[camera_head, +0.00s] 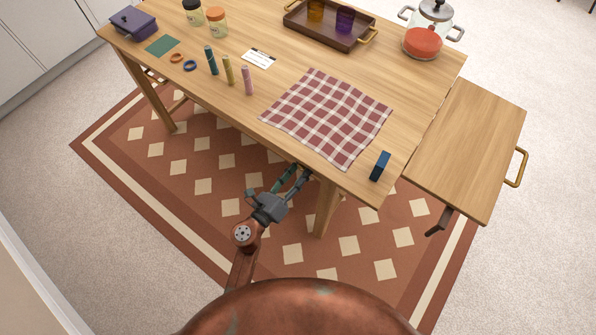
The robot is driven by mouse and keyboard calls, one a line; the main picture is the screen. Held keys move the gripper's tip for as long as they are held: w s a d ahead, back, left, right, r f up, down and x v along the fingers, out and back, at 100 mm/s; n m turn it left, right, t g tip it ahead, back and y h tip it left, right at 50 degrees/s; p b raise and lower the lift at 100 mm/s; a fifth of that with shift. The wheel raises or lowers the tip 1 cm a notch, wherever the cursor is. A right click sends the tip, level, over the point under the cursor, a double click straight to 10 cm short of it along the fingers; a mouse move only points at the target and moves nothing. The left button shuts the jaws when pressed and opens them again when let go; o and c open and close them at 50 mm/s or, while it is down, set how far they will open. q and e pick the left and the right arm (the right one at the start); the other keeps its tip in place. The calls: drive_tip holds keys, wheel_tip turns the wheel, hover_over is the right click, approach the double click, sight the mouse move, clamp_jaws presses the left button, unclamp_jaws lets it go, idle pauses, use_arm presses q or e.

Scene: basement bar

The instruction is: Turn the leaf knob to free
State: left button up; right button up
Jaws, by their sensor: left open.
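The table leaf (468,150) extends from the right end of the wooden table (420,95). It looks about level with the tabletop and has a brass handle (517,167) on its outer edge. A dark brown support piece (440,222) shows below the leaf's near corner. I cannot make out a separate leaf knob or its setting. My left gripper (297,176) is open and empty near the table's front edge, left of the near table leg and well away from the leaf. Its fingertips are partly hidden by the table edge. My right gripper is not in view.
Several small cylinders, jars, a tray (300,24) and a glass pot (428,42) stand farther back. The table leg (326,208) is close to my gripper. Floor right of the leaf is clear.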

use_arm(q)
drive_tip(key=shift+c, duration=0.3)
clamp_jaws()
idle(0.3)
